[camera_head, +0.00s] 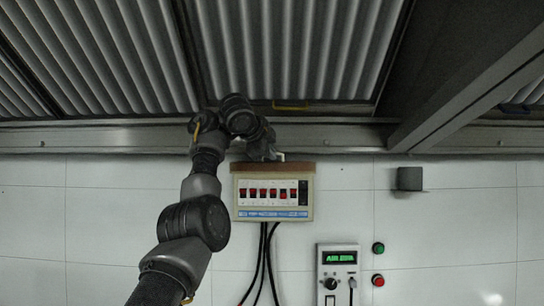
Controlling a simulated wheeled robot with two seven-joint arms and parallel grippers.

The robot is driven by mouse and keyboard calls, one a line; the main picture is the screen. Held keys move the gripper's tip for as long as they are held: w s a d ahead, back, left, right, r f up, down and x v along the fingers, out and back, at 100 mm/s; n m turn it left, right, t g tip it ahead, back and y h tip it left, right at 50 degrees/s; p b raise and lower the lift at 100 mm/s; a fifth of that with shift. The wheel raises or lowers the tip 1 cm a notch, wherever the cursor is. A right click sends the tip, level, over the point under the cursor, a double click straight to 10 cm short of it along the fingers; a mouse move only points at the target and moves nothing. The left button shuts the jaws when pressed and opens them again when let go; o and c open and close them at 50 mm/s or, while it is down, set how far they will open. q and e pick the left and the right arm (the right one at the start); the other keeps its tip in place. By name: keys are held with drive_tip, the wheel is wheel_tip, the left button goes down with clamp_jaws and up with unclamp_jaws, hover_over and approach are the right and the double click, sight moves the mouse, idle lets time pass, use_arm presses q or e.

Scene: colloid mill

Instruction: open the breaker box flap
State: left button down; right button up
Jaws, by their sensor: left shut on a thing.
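The breaker box (244,213) is a cream box on the white wall, with a row of red and black switches showing on its front. Its brown flap (300,168) shows as a narrow strip along the top edge, raised above the exposed switches. My left gripper (268,155) is at the flap's upper edge, above the box, and is shut on the flap. The fingertips are small and dark, and the exact grip is hard to make out. My right gripper is not in view.
Black cables (263,265) hang below the box. A control panel (338,275) with a green display is at lower right, beside a green button (378,248) and a red button (378,280). A small grey box (409,179) is on the right wall. A metal ledge and beam run above.

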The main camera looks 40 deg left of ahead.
use_arm(q)
drive_tip(key=shift+a+f, duration=0.1)
drive_tip(key=c, duration=1.6)
unclamp_jaws()
drive_tip(key=shift+w+a+f, duration=0.1)
drive_tip(key=shift+w+a, duration=0.05)
drive_tip(key=shift+o, duration=0.2)
drive_tip(key=shift+w+a, duration=0.1)
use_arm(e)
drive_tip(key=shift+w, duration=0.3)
use_arm(q)
drive_tip(key=b+v, duration=0.6)
drive_tip(key=v, duration=0.5)
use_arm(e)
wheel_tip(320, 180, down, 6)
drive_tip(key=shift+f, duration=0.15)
use_arm(q)
drive_tip(key=shift+w, duration=0.1)
